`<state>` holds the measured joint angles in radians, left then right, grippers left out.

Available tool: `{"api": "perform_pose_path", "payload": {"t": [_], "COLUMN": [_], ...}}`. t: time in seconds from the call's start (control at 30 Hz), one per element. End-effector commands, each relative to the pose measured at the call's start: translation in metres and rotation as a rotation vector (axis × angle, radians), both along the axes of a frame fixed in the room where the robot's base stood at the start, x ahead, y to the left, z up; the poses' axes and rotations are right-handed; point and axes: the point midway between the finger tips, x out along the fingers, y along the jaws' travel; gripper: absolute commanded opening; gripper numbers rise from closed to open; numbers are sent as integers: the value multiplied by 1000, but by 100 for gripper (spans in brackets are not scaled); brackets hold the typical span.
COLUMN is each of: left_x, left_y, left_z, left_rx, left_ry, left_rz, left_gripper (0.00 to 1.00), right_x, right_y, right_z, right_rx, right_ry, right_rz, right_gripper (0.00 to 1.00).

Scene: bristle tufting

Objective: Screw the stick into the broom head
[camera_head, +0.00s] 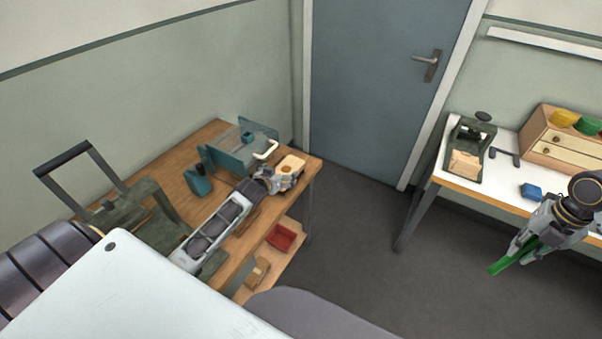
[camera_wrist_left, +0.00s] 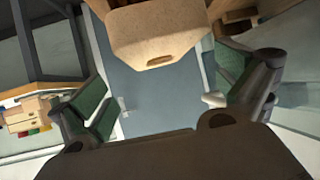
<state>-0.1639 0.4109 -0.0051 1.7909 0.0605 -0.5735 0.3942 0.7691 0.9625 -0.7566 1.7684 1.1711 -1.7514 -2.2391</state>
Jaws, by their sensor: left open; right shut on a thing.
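A tan wooden block (camera_head: 291,165), which may be the broom head, is at the right corner of the wooden table. In the left wrist view a tan block with a slot (camera_wrist_left: 150,35) is ahead of my left gripper (camera_wrist_left: 165,95), whose green-padded fingers stand wide apart with nothing between them. In the head view my left gripper (camera_head: 283,180) is right beside the block; I cannot tell if they touch. My right gripper (camera_head: 510,256) is shut, pointing down-left in front of the white table. Bright green shows at its fingers; what it holds is unclear. I cannot make out a stick for certain.
A teal machine (camera_head: 232,158) and a small teal tool (camera_head: 198,180) are on the wooden table (camera_head: 185,155). A red tray (camera_head: 281,237) is on its lower shelf. The white table (camera_head: 509,172) bears a dark green press (camera_head: 450,150), a blue block (camera_head: 531,191) and drawers (camera_head: 565,150). Open floor lies between the tables.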

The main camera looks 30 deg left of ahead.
Motion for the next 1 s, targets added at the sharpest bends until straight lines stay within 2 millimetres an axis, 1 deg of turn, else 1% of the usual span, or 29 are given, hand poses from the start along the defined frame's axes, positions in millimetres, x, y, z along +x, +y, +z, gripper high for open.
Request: {"api": "perform_pose_path", "payload": {"t": [0.63,0.8,1.0], "left_x": [36,40,41], "left_y": [6,7,7], "left_z": [-24,-26,-27], "left_rx": [0,0,0], "left_ry": [-1,-1,-1], "left_rz": [0,-1,-1], "left_gripper": [100,100,100], "right_x": [0,0,0], "right_y": [0,0,0], "right_z": [5,5,5], "right_rx": [0,0,0], "right_ry": [0,0,0], "right_rz": [0,0,0], "right_gripper": [0,0,0]}}
